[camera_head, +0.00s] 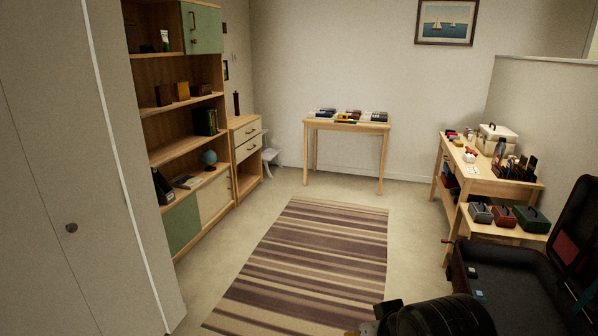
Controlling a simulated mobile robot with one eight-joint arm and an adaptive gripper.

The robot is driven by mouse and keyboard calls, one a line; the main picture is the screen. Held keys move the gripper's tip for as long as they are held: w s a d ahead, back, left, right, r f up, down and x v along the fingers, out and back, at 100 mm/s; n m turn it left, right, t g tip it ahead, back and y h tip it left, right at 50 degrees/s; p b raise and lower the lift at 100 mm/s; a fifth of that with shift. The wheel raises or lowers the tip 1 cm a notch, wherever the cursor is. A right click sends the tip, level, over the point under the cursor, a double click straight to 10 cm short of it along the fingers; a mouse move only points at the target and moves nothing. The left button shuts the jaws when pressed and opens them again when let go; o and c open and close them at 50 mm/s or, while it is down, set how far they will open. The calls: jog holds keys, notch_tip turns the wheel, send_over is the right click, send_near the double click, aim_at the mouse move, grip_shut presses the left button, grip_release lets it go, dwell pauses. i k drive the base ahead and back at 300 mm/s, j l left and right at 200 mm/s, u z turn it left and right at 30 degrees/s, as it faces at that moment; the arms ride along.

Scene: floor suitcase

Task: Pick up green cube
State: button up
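An open black suitcase (513,263) lies on the floor at the lower right, its lid raised at the right edge. In it are a small teal block (480,296) and a small pale block (472,272). The teal one may be the green cube; it is too small to be sure.
A wooden desk (503,185) crowded with small items stands behind the suitcase, with boxes on its lower shelf. A striped rug (310,255) covers the middle floor. A small table (346,126) stands at the back, and a tall shelf (178,147) at the left. The rug area is clear.

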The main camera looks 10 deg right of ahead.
aim_at(529, 219)
jog(key=i+z, duration=0.15)
jog(key=i, duration=0.35)
jog(key=i+z, duration=0.15)
jog(key=i, duration=0.3)
jog(key=i+j+z, duration=0.2)
jog(key=i, duration=0.3)
jog(key=i+z, duration=0.15)
jog(key=i, duration=0.3)
jog(key=i+j+z, duration=0.15)
jog(key=i+j, duration=0.15)
jog(key=i, duration=0.15)
jog(key=i+z, duration=0.25)
jog(key=i, duration=0.25)
jog(key=i+z, duration=0.3)
jog(key=i, duration=0.25)
jog(key=i+j+z, duration=0.1)
jog(key=i+z, duration=0.15)
jog(key=i, duration=0.3)
jog(key=i+j+z, duration=0.25)
jog(key=i, duration=0.25)
jog(key=i+l+z, duration=0.25)
jog(key=i+l, duration=0.2)
jog(key=i, duration=0.25)
jog(key=i+l+z, duration=0.15)
jog(key=i, duration=0.25)
